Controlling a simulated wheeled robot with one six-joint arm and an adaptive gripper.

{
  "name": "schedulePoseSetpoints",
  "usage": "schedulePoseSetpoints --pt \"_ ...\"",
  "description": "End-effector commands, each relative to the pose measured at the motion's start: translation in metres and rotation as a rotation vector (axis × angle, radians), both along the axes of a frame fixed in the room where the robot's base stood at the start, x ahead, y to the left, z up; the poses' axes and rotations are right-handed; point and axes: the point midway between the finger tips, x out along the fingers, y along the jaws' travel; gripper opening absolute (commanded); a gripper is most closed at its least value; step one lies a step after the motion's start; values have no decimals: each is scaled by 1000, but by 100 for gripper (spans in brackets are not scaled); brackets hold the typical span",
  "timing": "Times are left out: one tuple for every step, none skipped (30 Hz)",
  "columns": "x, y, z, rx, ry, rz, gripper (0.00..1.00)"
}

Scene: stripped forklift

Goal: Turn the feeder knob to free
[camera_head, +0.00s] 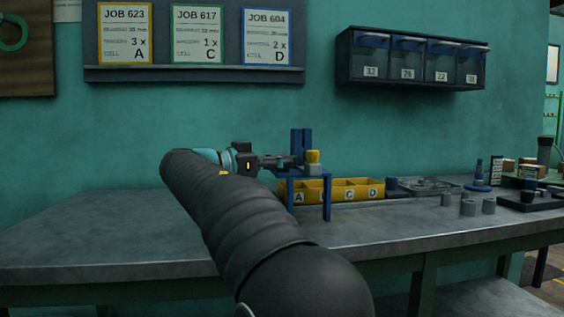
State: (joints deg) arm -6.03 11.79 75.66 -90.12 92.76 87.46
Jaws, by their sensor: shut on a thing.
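The feeder (327,197) is a blue stand on the workbench, with a blue upright at its back and a small yellow block (313,157) on its top. My gripper (292,162) reaches in from the left at the height of the feeder's top. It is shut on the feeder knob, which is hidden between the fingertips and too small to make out. The fingertips are close to the yellow block; I cannot tell whether they touch it. The knob's setting cannot be read from here.
Yellow bins (358,190) marked A, C and D stand behind the feeder. A grey tray (425,186) and several small grey cylinders lie to the right. Job cards (197,35) and a blue drawer rack (415,58) hang on the wall. The bench's left side (90,230) is clear.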

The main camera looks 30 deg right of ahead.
Motion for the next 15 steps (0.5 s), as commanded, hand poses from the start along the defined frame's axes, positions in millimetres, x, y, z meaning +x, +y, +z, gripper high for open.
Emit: schedulePoseSetpoints --pt "0 0 -1 0 -1 5 0" --pt "0 0 -2 0 -1 9 0" --pt "0 0 -2 0 -2 18 0" --pt "0 0 -3 0 -2 27 0" --pt "-1 0 -4 0 -2 36 0" --pt "-1 0 -5 0 -2 52 0" --pt "-1 0 -5 0 -3 66 0" --pt "-2 0 -6 0 -4 81 0" --pt "-1 0 -7 0 -4 105 0" --pt "-2 0 -7 0 -4 124 0" --pt "-2 0 -8 0 -5 144 0" --pt "-2 0 -8 0 -5 173 0" --pt "-2 0 -9 0 -5 196 0" --pt "-2 -1 -8 -1 -6 220 0" --pt "-2 -1 -9 -2 -5 251 0"
